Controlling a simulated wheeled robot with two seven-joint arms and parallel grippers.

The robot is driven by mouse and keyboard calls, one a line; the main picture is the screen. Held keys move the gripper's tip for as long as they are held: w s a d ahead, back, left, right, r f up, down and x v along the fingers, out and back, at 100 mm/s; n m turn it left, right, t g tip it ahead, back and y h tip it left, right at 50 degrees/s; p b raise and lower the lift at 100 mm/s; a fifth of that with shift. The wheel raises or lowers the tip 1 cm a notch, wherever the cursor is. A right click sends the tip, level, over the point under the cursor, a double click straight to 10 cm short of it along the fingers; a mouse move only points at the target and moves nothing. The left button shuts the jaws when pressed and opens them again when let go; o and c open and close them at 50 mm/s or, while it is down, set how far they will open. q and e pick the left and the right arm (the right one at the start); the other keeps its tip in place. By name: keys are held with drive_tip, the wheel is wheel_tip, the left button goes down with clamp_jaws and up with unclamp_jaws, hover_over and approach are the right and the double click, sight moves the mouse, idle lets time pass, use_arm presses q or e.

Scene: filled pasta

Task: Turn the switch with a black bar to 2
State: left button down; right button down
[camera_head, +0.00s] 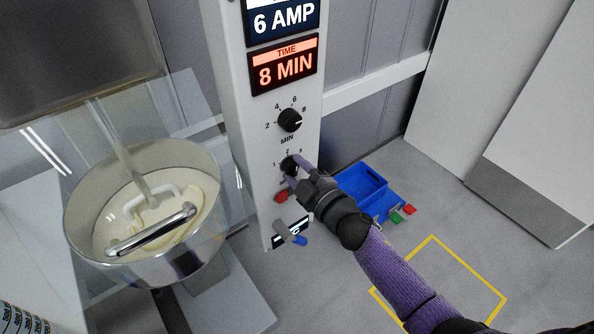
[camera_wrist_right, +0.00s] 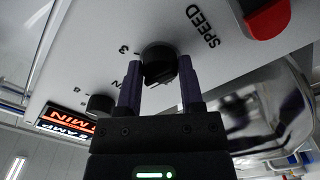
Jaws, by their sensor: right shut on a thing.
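The lower black speed switch (camera_wrist_right: 158,58) sits on the white control column, with small digits around it and the word SPEED beside it in the right wrist view. In the head view the switch (camera_head: 288,164) is partly covered by my gripper. My right gripper (camera_wrist_right: 160,80) has one finger on each side of the switch and is shut on it. It also shows in the head view (camera_head: 294,172), reaching in from the lower right. Which digit the bar points to cannot be told. My left gripper is not in view.
The MIN knob (camera_head: 290,120) is just above, below the 8 MIN display (camera_head: 284,66). A red button (camera_head: 281,197) is just below the switch. A mixing bowl (camera_head: 90,200) stands left; a blue bin (camera_head: 362,190) lies behind my right arm.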

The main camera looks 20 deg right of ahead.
drive_tip(key=shift+n, duration=0.5)
drive_tip(key=shift+c, duration=1.1)
unclamp_jaws()
drive_tip(key=shift+s, duration=0.1)
drive_tip(key=v, duration=0.9)
drive_tip(key=shift+s+d+p, duration=0.15)
drive_tip(key=shift+s+p, duration=0.2)
drive_tip(key=shift+p, duration=0.05)
